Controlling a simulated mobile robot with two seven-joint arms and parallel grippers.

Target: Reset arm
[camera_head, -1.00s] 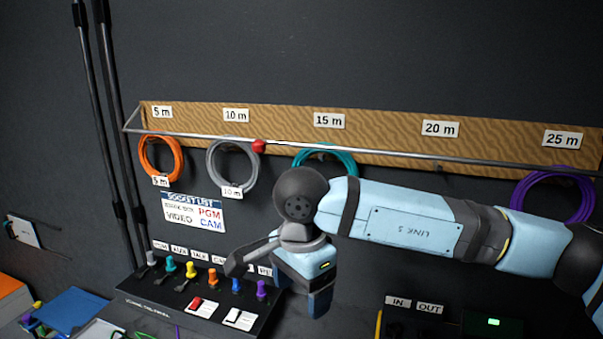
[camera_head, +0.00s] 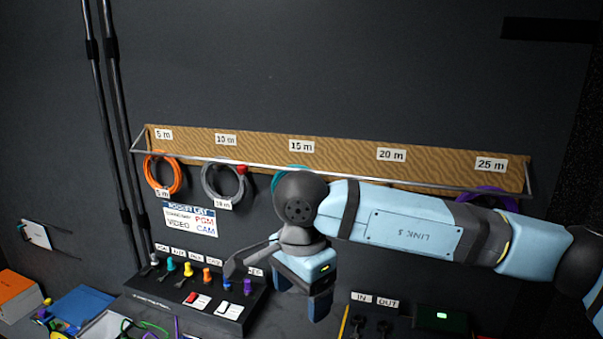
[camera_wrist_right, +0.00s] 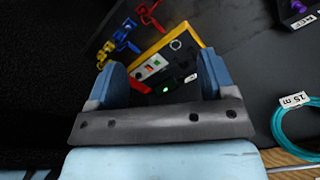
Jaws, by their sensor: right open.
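My right arm comes in from the right in the head view and reaches across the wall rack. My right gripper (camera_head: 316,300) hangs down at the right end of the plug panel (camera_head: 172,299). In the right wrist view, its two blue fingers (camera_wrist_right: 165,82) are apart with nothing held between them. Beyond the fingers is a yellow-edged device (camera_wrist_right: 176,60) with small lit buttons. I see no left arm or left gripper in the head view.
A wooden rack (camera_head: 262,152) with a metal rail carries orange (camera_head: 162,174), grey (camera_head: 222,182), teal and purple (camera_head: 487,198) cable coils. My arm partly covers the last two. An IN/OUT box (camera_head: 360,322) stands right of the gripper. A blue folder (camera_head: 82,307) lies at lower left.

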